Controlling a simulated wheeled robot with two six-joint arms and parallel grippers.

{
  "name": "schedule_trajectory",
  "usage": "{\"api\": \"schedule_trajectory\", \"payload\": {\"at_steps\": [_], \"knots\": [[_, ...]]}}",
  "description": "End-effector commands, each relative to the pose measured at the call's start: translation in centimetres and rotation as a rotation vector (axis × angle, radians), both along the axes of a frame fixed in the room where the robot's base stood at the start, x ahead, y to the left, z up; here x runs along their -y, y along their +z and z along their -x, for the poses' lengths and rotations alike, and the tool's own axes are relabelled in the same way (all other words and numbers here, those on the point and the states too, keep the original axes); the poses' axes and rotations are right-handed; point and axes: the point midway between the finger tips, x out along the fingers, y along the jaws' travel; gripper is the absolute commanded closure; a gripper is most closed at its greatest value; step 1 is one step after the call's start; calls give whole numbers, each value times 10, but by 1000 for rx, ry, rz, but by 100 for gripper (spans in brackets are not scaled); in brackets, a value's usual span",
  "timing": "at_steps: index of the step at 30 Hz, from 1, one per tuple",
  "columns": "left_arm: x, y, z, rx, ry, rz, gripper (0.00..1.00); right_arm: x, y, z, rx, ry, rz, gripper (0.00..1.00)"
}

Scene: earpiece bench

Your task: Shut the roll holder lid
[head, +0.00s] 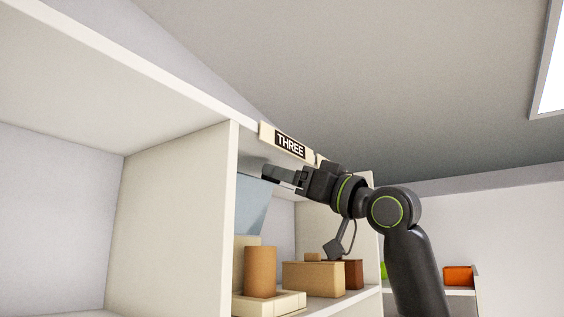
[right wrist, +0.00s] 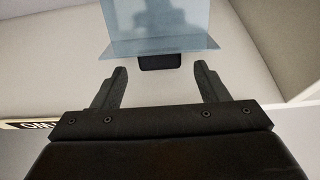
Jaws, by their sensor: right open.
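A translucent blue-grey panel (head: 250,205), which looks like the lid, hangs inside the shelf bay under the sign "THREE". In the right wrist view the panel (right wrist: 175,35) has a flat lower flange and a dark tab (right wrist: 160,62) at its edge. My right gripper (head: 272,174) reaches into the upper part of the bay, close to the panel. In the right wrist view its open fingers (right wrist: 159,72) are on either side of the dark tab, slightly short of it, with nothing held. The rest of the holder cannot be made out. My left gripper is not in view.
Below, an orange-brown cylinder (head: 260,272) stands near a cream stepped block (head: 270,303), and a tan box (head: 313,279) and a dark brown box (head: 353,274) sit on the shelf. The white divider (head: 175,220) bounds the bay at left. The sign (head: 290,146) is just above my gripper.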

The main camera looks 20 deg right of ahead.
Motion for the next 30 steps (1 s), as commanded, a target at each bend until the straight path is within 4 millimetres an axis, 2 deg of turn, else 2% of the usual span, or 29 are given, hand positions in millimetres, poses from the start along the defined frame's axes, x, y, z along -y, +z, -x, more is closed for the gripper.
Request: {"api": "schedule_trajectory", "payload": {"at_steps": [1,6,15,30], "knots": [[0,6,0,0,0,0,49,-4,5,-4,-1,1,0,33],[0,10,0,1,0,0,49,-10,7,-13,-1,1,0,33],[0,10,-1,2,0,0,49,-11,7,-14,1,0,1,33],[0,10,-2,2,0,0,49,-11,7,-14,0,0,0,96]]}}
